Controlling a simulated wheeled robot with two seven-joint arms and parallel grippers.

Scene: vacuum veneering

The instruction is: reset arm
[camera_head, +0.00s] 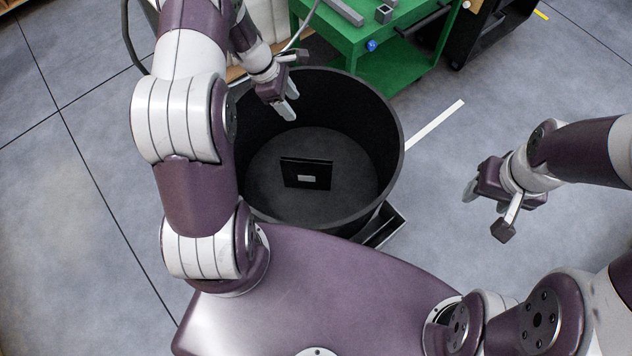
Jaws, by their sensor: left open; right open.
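My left gripper (291,104) is open and empty, over the far left part of a large round black bin (392,150). My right gripper (470,192) is open and empty, over bare floor to the right of the bin. A flat black rectangular piece with a small light label (306,173) rests inside the bin, apart from both grippers. My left arm rises across the left side of the view and hides part of the bin's left side.
A green workbench (390,45) with grey blocks on top and a blue knob (371,45) stands behind the bin. A black cart (490,30) is at the back right. A white strip (436,124) lies on the floor. Grey floor is free at the right.

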